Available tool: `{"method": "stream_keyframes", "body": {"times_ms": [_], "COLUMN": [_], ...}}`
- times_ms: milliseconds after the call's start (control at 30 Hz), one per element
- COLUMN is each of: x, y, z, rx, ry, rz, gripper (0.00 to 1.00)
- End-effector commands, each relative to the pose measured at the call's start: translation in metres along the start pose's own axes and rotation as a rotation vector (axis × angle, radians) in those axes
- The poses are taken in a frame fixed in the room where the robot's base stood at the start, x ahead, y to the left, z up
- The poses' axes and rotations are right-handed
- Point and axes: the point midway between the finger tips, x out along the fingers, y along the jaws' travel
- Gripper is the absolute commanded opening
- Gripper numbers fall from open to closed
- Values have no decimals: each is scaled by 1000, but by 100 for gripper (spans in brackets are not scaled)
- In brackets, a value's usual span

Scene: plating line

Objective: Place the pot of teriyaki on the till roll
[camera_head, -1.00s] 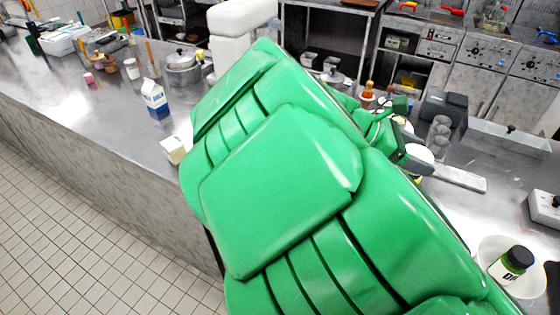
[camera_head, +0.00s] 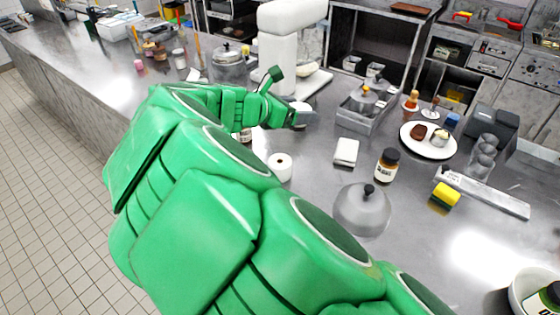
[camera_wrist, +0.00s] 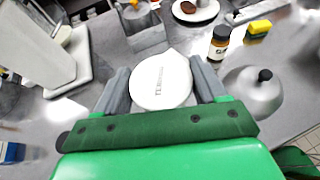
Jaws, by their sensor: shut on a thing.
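My gripper (camera_wrist: 165,85) is shut on the pot of teriyaki (camera_wrist: 162,82), a round white-topped pot with dark lettering, between its two grey fingers in the wrist view. In the head view my gripper (camera_head: 302,116) is above the counter, in front of the white mixer; the pot is hard to make out there. The till roll (camera_head: 281,168) is a white roll standing upright with its hole up, on the counter below and a little left of my gripper in the picture. I cannot make out the till roll in the wrist view, where the pot and gripper cover the middle.
The mixer (camera_head: 292,50) stands behind. A metal caddy (camera_head: 364,108), a plate (camera_head: 428,153) and a yellow sponge (camera_head: 445,194) are farther right.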

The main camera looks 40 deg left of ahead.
Motion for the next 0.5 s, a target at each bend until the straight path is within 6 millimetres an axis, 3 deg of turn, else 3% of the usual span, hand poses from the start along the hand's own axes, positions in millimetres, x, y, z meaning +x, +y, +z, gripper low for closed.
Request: {"method": "stream_keyframes", "body": {"times_ms": [233,500], "x": [-31,-12], "y": [36,33], "z": [-13,-51], "rx": [-41,-43], "ry": [-2,-4], "rz": [99,88], "gripper": [38,38]}}
